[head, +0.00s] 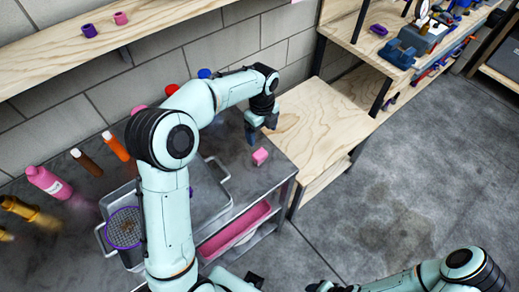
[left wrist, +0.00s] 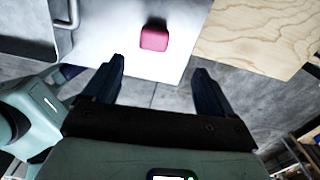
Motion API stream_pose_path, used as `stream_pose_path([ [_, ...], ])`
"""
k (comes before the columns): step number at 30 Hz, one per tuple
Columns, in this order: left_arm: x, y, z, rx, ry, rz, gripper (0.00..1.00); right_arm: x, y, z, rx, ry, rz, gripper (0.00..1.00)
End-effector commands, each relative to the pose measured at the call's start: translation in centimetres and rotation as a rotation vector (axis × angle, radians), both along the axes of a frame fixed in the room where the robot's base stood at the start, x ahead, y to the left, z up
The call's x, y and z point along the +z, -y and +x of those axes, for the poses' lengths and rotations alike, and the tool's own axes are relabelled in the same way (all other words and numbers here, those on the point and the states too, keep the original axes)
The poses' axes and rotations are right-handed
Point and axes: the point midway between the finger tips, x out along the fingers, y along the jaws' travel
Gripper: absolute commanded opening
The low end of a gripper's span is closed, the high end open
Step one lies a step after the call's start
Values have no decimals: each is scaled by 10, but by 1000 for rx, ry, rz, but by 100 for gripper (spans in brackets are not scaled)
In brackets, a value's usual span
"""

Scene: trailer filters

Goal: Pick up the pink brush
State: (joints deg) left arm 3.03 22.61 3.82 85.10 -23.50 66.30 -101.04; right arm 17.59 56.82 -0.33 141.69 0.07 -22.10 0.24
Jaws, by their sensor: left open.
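A small pink block-like thing (head: 260,156) lies on the right end of the grey metal table (head: 283,168). It also shows in the left wrist view (left wrist: 155,37), ahead of the fingertips. Its shape is plain, and I cannot tell whether it is the brush. My left gripper (head: 261,130) is just behind it in the head view, apart from it. In the left wrist view my left gripper (left wrist: 159,67) is open, with nothing between its fingers. My right gripper (head: 318,286) is only partly visible at the bottom edge, and its jaws are unclear.
A metal tray (head: 212,212) and a purple-rimmed round sieve (head: 124,228) stand left of the pink thing. Several bottles, one pink (head: 48,182), line the wall side. A pink bin (head: 235,234) is below the tabletop. A wooden bench (head: 318,122) adjoins at right.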

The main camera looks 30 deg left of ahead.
Motion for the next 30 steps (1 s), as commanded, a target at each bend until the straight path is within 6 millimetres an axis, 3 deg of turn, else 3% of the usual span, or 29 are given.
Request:
stream_pose_path([
  [3, -28, 0, -3, 0, -9, 0, 85, -6, 0, -5, 0, -6, 0, 53],
  [9, -62, 0, -2, 2, -6, 0, 85, -9, 0, -7, 0, -9, 0, 53],
  [17, -81, -1, -3, 2, -6, 0, 85, -10, 0, -8, 0, -9, 0, 53],
  [24, -116, -3, -7, 1, -6, 0, 85, -12, 0, -8, 0, -10, 0, 53],
  [30, -125, -3, -7, 1, -3, 0, 85, -12, 0, -8, 0, -10, 0, 53],
])
